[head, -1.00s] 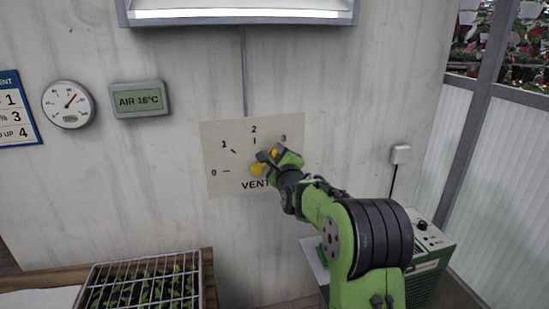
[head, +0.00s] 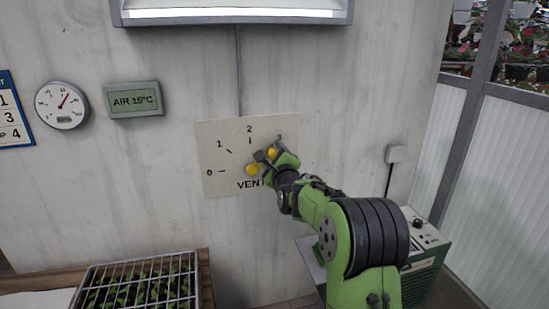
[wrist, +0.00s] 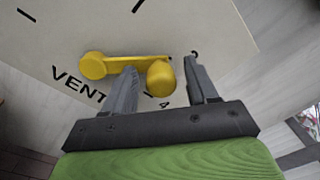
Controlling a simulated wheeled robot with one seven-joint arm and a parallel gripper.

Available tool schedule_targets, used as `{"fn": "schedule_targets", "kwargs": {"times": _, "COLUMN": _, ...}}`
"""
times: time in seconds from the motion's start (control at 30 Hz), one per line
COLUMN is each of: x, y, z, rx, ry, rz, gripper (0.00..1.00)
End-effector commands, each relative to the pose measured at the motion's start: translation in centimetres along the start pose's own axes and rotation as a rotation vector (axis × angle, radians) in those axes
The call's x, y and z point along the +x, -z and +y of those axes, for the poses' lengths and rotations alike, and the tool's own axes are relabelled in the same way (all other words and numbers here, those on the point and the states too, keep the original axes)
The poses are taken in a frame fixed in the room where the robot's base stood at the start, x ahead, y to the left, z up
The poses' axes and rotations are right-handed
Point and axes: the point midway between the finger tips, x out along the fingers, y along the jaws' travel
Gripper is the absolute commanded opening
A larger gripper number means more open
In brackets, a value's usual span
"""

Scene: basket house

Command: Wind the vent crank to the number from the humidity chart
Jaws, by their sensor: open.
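The yellow vent crank (head: 253,170) is on a beige plate (head: 215,140) marked 0, 1, 2 and VENT. Its arm points up and right, toward the mostly hidden 3. My gripper (wrist: 160,64) is open, with one finger on each side of the round crank knob (wrist: 160,78). I cannot tell whether either finger touches it. A 4 shows beyond the knob in the wrist view. The blue-edged chart (head: 12,110) is cut off at the left; 1, 3 and 4 show.
A display (head: 133,99) reads AIR 15°C. A caged seedling tray (head: 140,265) is on the bench at lower left. A green machine (head: 425,245) stands at lower right, near a wall socket (head: 396,153). The wall around the plate is mostly clear.

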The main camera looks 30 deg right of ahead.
Motion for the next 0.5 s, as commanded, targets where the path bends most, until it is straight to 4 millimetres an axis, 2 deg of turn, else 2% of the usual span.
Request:
{"fn": "schedule_targets", "kwargs": {"times": 0.17, "x": -1.7, "y": -0.1, "z": -0.1, "rx": -0.001, "ry": 0.001, "rz": -0.001, "gripper": 0.58}}
{"fn": "schedule_targets", "kwargs": {"times": 0.5, "x": -11.1, "y": 0.0, "z": -0.1, "rx": 0.0, "ry": 0.003, "rz": 0.001, "gripper": 0.58}}
